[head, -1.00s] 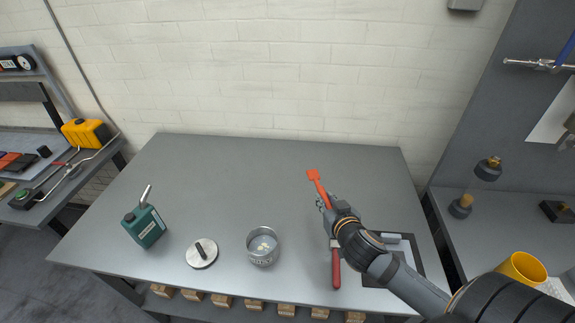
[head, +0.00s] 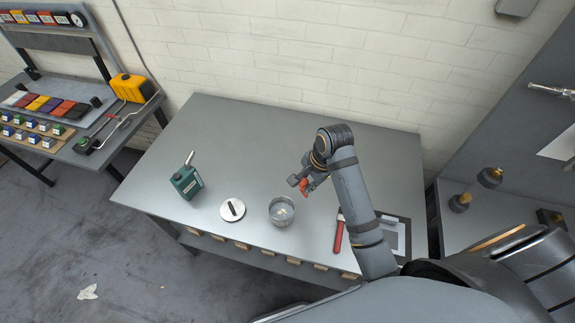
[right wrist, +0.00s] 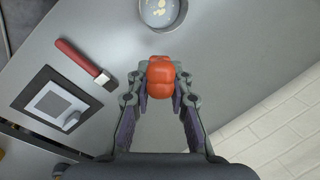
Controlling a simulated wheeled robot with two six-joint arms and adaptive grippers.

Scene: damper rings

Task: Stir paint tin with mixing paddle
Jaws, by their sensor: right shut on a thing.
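The paint tin (head: 281,213) is a grey metal tin, open at the top, standing near the table's front edge with pale lumps inside. It also shows at the top of the right wrist view (right wrist: 163,10). My right gripper (head: 302,186) is shut on the orange mixing paddle (head: 306,187), above the table just behind and right of the tin. In the right wrist view the paddle (right wrist: 160,78) looks like a short rounded orange shape between the fingertips, foreshortened; most of its length is hidden. My left gripper is not in view.
A round lid with a dark handle (head: 232,210) lies left of the tin, with a green can (head: 187,182) beyond it. The table's back is clear.

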